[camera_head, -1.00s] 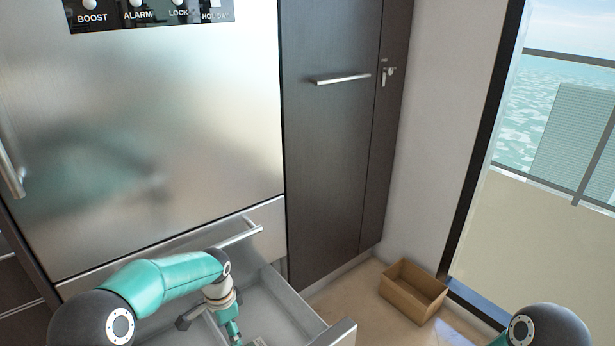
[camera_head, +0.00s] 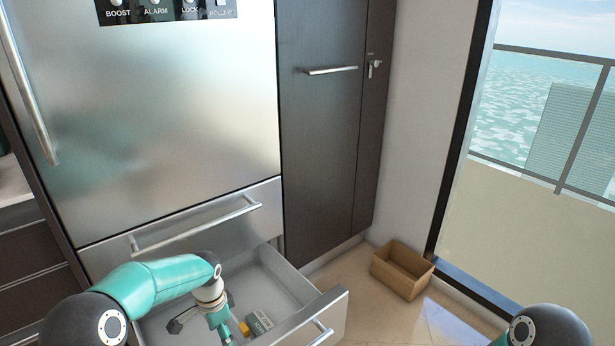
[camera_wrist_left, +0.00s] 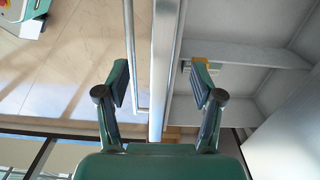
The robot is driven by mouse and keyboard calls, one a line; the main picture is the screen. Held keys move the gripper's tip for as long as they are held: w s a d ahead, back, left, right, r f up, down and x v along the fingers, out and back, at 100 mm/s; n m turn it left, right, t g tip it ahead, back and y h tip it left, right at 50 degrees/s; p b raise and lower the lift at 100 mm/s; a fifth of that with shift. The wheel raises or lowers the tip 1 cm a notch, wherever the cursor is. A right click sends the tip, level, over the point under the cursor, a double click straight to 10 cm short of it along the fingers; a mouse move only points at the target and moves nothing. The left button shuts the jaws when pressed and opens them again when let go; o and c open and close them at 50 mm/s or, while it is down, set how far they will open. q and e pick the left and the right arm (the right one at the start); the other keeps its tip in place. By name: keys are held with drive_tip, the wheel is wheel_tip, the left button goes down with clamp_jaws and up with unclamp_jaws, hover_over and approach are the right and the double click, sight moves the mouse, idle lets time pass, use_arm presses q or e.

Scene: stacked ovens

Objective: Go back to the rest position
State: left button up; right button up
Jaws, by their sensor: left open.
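My left arm comes in from the left over the open steel drawer (camera_head: 283,277). My left gripper (camera_wrist_left: 160,80) is open in the left wrist view, with its two fingers spread apart. The drawer's front edge and the handle bar (camera_wrist_left: 141,90) show between the fingers. I cannot tell whether they touch. In the head view the gripper's tip is low in the picture and partly cut off. Of my right arm only a joint shows at the lower right; its gripper is out of view.
A green-and-white box (camera_head: 260,322) with a yellow part beside it lies in the drawer. A closed steel door (camera_head: 170,130) and a closed drawer with a handle (camera_head: 200,225) stand above. A cardboard box (camera_head: 402,270) sits on the floor at right, near the window.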

use_arm(q)
drive_tip(key=s+d+f+n+g+h+b, duration=0.25)
drive_tip(key=s+f+b, duration=0.35)
drive_tip(key=s+f, duration=1.05)
drive_tip(key=s+d+f+n+t+h+b, duration=0.1)
drive_tip(key=s+d+f+n, duration=0.25)
drive_tip(key=s, duration=0.35)
drive_tip(key=s+d+f+n+t+h+b, duration=0.1)
drive_tip(key=s+d+f+n, duration=0.2)
drive_tip(key=s, duration=0.4)
use_arm(e)
wheel_tip(320, 180, down, 9)
use_arm(q)
wheel_tip(320, 180, up, 31)
drive_tip(key=w+n+t+p, duration=0.1)
drive_tip(key=w+n+p, duration=0.1)
drive_tip(key=p, duration=2.9)
drive_tip(key=shift+w+r+n, duration=0.2)
drive_tip(key=shift+w+n, duration=0.1)
drive_tip(key=shift+n, duration=0.2)
use_arm(e)
wheel_tip(320, 180, up, 31)
use_arm(q)
drive_tip(key=shift+y, duration=0.25)
drive_tip(key=shift+c, duration=0.4)
use_arm(e)
drive_tip(key=shift+w, duration=0.1)
drive_tip(key=shift+c, duration=0.3)
